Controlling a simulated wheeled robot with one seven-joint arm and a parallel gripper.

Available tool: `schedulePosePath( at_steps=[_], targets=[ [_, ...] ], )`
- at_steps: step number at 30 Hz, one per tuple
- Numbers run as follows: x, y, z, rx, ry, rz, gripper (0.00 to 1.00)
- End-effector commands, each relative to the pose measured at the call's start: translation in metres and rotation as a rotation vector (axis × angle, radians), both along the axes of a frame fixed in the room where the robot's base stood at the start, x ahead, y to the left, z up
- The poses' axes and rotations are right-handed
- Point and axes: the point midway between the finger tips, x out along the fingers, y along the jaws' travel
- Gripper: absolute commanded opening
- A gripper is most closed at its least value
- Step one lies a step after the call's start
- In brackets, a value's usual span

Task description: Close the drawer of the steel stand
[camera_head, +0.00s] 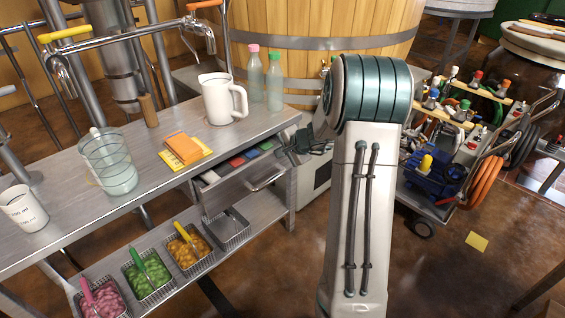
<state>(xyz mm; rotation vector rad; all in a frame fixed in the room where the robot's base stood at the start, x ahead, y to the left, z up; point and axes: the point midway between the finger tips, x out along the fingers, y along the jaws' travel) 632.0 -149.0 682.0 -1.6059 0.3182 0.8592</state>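The steel stand (150,170) is a long metal table with a lower shelf, on the left. Its drawer (238,192) is under the tabletop at the right end and is pulled out. Red, blue, green and pale items show inside it. The drawer's bar handle (268,180) is on its front. My arm rises in the middle of the picture, right of the drawer. My gripper (296,152) is a small dark shape left of the arm, close to the drawer's far right corner. Its fingers are partly hidden and too small to read; I cannot tell whether they touch the drawer.
On the tabletop are a white pitcher (221,100), a glass jar (110,165), a white beaker (24,208), an orange pad (182,147) and two bottles. Wire baskets (150,277) stand on the lower shelf. A loaded cart (440,185) stands at right. A wooden vat (320,40) is behind.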

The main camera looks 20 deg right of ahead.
Motion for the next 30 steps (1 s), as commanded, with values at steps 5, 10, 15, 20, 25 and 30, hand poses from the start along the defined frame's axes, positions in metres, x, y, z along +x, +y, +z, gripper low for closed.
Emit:
schedulePosePath(
  at_steps=[5, 10, 15, 20, 25, 30],
  targets=[
    [0.014, 0.003, -0.001, -0.001, 0.001, -0.006, 0.00],
    [0.019, 0.005, 0.000, -0.002, 0.000, -0.003, 0.00],
    [0.019, 0.007, 0.000, -0.002, 0.000, -0.001, 0.00],
    [0.019, 0.007, 0.000, 0.000, 0.001, 0.000, 0.00],
    [0.014, 0.004, -0.002, -0.002, -0.001, -0.001, 0.00],
    [-0.004, -0.008, -0.004, -0.003, -0.002, -0.007, 0.00]
  ],
)
